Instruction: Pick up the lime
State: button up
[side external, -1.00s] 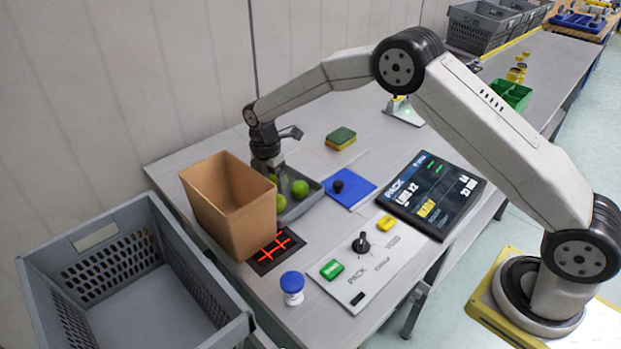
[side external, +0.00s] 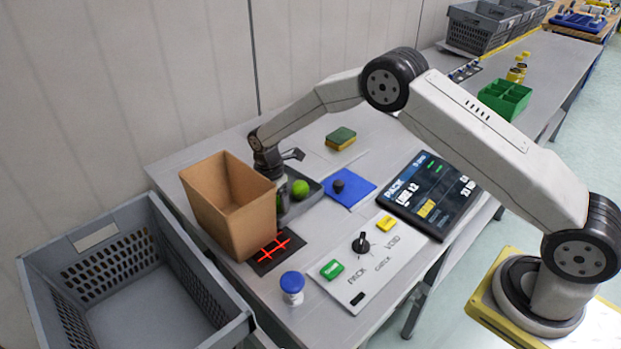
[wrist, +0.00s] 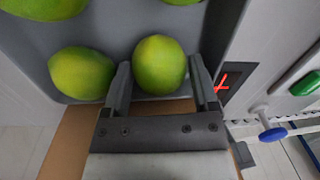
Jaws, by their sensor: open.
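Several green limes lie in a grey tray (side external: 308,203). In the wrist view one lime (wrist: 160,60) sits between the two fingers of my gripper (wrist: 160,78), with one finger on each side. My gripper is open, and a small gap shows beside the lime. Another lime (wrist: 80,73) lies just outside the left finger, and two more are cut off by the top edge. In the side view my gripper (side external: 278,188) is low at the tray, its fingertips hidden behind the cardboard box; one lime (side external: 300,189) shows to its right.
The open cardboard box (side external: 232,205) stands close in front of the tray. A blue mat (side external: 355,188) with a dark knob, a green-yellow sponge (side external: 341,139), a screen (side external: 432,195) and a control panel (side external: 365,260) lie nearby. A large grey crate (side external: 140,275) stands at the front left.

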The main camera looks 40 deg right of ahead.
jog(key=c, duration=0.9)
jog(key=shift+r, duration=0.15)
jog(key=shift+c, duration=0.2)
jog(key=shift+r, duration=0.45)
notch_tip(320, 180, up, 2)
jog(key=shift+r, duration=0.1)
jog(key=s+d+r, duration=0.1)
jog(key=s+r, duration=0.8)
jog(key=s, duration=0.5)
jog(key=shift+d+r, duration=0.2)
jog(key=shift+r, duration=0.1)
